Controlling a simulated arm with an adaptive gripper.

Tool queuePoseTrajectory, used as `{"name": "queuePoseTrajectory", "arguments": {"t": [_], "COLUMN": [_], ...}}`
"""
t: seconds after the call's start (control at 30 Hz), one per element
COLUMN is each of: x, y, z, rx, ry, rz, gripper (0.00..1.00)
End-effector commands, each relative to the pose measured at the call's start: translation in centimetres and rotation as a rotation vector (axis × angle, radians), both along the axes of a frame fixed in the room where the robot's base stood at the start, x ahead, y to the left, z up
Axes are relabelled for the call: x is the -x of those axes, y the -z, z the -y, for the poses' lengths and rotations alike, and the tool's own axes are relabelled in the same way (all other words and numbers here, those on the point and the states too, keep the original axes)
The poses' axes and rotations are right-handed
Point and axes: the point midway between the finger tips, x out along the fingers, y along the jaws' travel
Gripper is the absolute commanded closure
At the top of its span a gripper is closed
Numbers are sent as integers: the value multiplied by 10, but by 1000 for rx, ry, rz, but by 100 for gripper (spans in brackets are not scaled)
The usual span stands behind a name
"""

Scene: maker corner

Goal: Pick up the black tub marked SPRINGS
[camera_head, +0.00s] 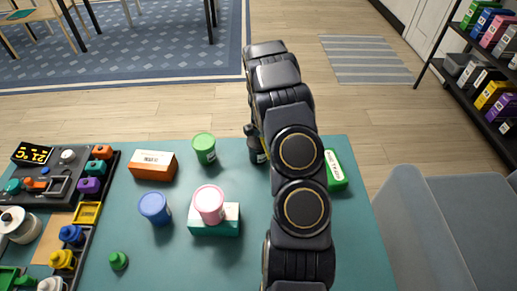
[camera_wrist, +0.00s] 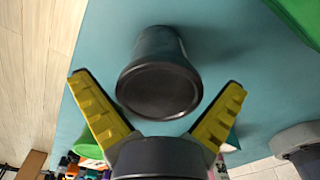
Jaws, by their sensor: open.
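The black tub (camera_head: 256,153) stands on the teal table, partly hidden behind my arm in the head view. A bit of pale label shows on it there, but I cannot read it. In the wrist view the black tub (camera_wrist: 158,88) fills the space ahead of my gripper (camera_wrist: 156,82), its round dark end facing the camera. The two yellow-padded fingers are spread wide, one on each side of it, with visible gaps. My gripper is open and holds nothing. In the head view the fingers are mostly hidden by the arm.
A green tub (camera_head: 204,150) stands left of the black one, and a green box (camera_head: 335,170) lies to the right. A pink tub (camera_head: 208,204) sits on a teal-and-white box (camera_head: 214,228). A blue tub (camera_head: 155,209) and an orange box (camera_head: 153,166) stand further left.

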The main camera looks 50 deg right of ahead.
Motion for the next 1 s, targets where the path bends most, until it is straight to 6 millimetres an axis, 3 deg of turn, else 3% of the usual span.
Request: {"name": "queuePoseTrajectory", "arguments": {"t": [0.23,0.27,0.33,0.4,0.6,1.0], "x": [-1,-1,0,-1,0,0], "y": [4,4,4,4,4,4], "z": [0,0,0,0,0,0], "rx": [2,2,2,2,0,0], "ry": [1,1,1,1,1,1], "rz": [3,3,2,2,1,1], "gripper": [0,9,38,48,53,55]}}
